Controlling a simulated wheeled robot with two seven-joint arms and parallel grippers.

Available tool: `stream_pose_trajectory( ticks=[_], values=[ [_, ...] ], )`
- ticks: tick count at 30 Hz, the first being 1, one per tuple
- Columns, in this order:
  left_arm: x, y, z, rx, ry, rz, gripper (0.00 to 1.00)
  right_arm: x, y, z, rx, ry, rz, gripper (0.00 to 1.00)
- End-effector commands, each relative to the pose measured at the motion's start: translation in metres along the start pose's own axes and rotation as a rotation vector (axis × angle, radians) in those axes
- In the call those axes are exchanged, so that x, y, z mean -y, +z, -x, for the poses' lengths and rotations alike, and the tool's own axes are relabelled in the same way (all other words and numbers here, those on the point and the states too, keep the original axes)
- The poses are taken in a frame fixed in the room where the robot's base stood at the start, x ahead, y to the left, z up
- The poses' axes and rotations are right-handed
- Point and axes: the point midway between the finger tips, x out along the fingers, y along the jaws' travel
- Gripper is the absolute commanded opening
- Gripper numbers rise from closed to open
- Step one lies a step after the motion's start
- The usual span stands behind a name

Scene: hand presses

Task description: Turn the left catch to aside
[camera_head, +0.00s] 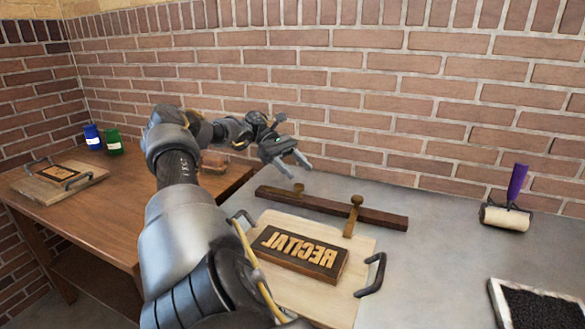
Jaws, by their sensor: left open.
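A dark wooden bar (325,207) lies along the back of the wooden board (280,225) with the raised RECITAL block (297,252) on it. My right gripper is not in view.
A roller with purple handle (516,188) and a black tray (540,300) are at right on the grey table (440,235). At left, a brown table (110,200) holds another board (50,187) and blue and green jars (103,140). A brick wall stands close behind.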

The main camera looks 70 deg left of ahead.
Motion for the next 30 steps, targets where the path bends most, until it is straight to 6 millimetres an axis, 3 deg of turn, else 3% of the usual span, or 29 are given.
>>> stream_pose_trajectory(
  ticks=[3, 15, 30],
  values=[
    [0.017, 0.027, -0.004, -0.001, -0.001, -0.004, 0.52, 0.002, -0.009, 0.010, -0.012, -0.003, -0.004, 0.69],
    [0.071, 0.076, -0.037, 0.000, -0.001, 0.001, 0.52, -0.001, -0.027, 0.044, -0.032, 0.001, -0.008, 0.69],
    [0.082, 0.088, -0.044, 0.000, -0.001, 0.001, 0.52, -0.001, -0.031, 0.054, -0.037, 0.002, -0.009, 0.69]
  ],
)
